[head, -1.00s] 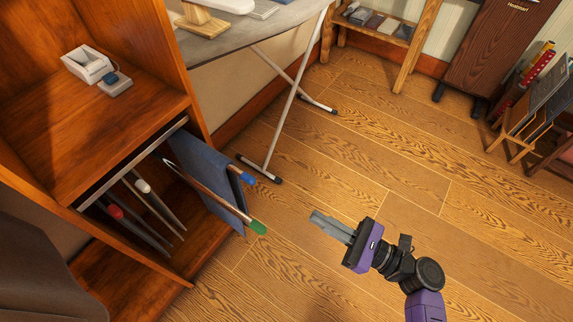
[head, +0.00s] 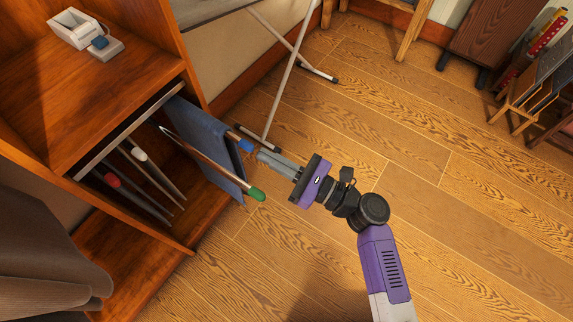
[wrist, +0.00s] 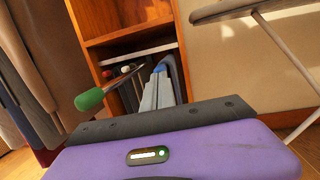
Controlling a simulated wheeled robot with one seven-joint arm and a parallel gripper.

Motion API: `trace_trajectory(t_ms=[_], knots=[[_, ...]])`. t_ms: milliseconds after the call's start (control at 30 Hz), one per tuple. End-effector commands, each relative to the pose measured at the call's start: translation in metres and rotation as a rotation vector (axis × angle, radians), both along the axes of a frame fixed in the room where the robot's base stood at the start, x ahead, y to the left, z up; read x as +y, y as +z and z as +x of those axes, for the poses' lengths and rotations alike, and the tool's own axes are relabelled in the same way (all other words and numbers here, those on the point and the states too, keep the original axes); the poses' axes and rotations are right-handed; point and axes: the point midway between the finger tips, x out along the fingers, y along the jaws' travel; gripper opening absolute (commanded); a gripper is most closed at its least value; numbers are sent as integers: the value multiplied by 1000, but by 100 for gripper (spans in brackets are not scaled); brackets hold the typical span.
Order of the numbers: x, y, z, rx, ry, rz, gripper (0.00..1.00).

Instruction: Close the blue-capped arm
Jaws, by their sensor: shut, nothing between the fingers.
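The blue-capped arm (head: 245,145) sticks out of the lower cabinet opening, its blue end outside the front. A blue cloth (head: 207,147) hangs beside it and hides most of its rod. My gripper (head: 261,156) is shut and empty, pointing left toward the cabinet, its tips right by the blue cap. I cannot tell whether they touch. In the wrist view the blue cap (wrist: 160,68) shows just beyond the fingertips, partly hidden by the fingers.
The green-capped arm (head: 256,193) also sticks out, nearer the camera than my gripper. The white-capped (head: 139,154) and red-capped (head: 112,180) arms lie folded inside the cabinet. An ironing board leg (head: 283,88) stands behind.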

Motion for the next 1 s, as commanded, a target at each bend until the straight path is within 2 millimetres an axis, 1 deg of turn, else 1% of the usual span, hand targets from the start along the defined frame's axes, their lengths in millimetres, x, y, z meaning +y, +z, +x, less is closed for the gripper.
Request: trace_trajectory(t_ms=[133,533,633,800,867,1000], knots=[[6,1,3,0,1,0,0],[9,1,6,-1,0,1,0],[18,1,13,-2,3,2,0],[41,1,31,-1,2,2,0],[45,2,34,-2,1,0,0],[45,2,34,-1,0,0,0]])
